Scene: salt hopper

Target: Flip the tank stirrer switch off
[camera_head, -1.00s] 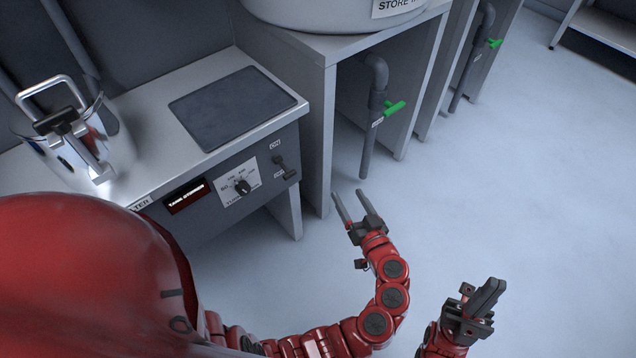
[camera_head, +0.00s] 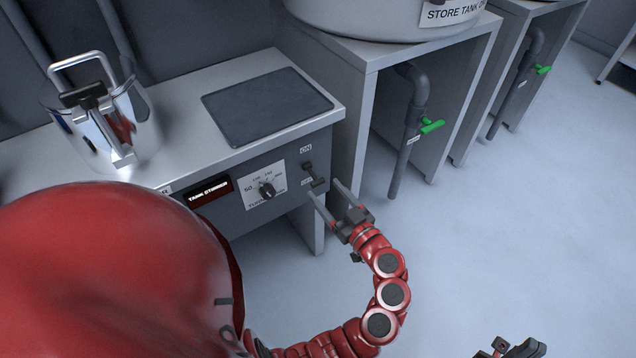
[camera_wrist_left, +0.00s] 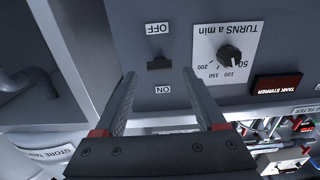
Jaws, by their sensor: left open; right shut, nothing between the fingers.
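The stirrer switch (camera_head: 313,174) is a small dark lever on the grey front panel, between an ON label (camera_head: 306,149) above and an OFF label (camera_head: 306,182) below. In the left wrist view, which is upside down, the switch (camera_wrist_left: 159,63) lies just beyond and between the fingertips. Which way the lever is set, I cannot tell. My left gripper (camera_head: 324,187) is open and empty, its fingertips close in front of the panel by the switch; contact is not clear. My right gripper (camera_head: 522,347) is shut and empty at the bottom edge, partly cut off.
Left of the switch are a dial (camera_head: 267,189) and a TANK STIRRER sign (camera_head: 208,192). A shiny pot (camera_head: 150,110) stands on the counter. To the right, a pipe with a green valve handle (camera_head: 431,126) stands below the tank (camera_head: 370,15). The floor at right is clear.

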